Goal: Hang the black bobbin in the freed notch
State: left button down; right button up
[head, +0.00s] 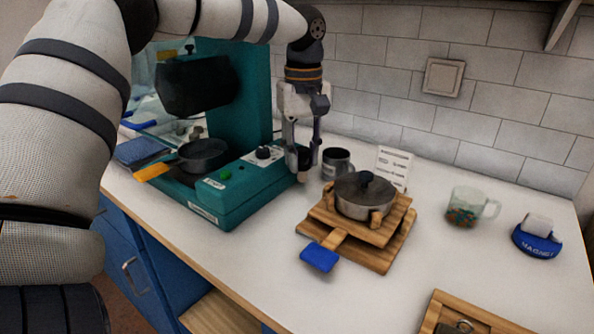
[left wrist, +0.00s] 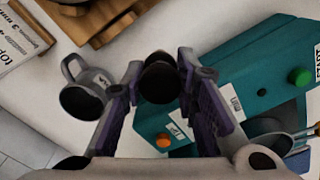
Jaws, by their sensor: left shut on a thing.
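My left gripper (head: 303,150) hangs over the counter between the teal machine and the grey mug. It is shut on a small dark rounded thing, which shows between the fingers in the left wrist view (left wrist: 160,80). This is likely the black bobbin, but its shape is partly hidden by the fingers. I cannot make out a freed notch. A stacked wooden stand (head: 385,250) stands right of the gripper, with a lidded grey pot (head: 352,203) on it between wooden pegs. My right gripper is not in view.
The teal machine (head: 235,205) stands left, with a dark pan (head: 203,153) on it. The grey mug (head: 337,162) is close beside my gripper. A printed card (head: 394,165), glass cup (head: 468,207), blue magnet holder (head: 536,240) and wooden board (head: 440,306) lie rightward. Front-centre counter is clear.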

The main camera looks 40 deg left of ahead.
aim_at(303, 163)
pick_arm(q)
jog(key=shift+d+f, duration=0.1)
jog(key=shift+f, duration=2.25)
jog(key=shift+f, duration=0.1)
jog(key=c, duration=1.3)
grip_release()
jog(key=shift+f, duration=0.1)
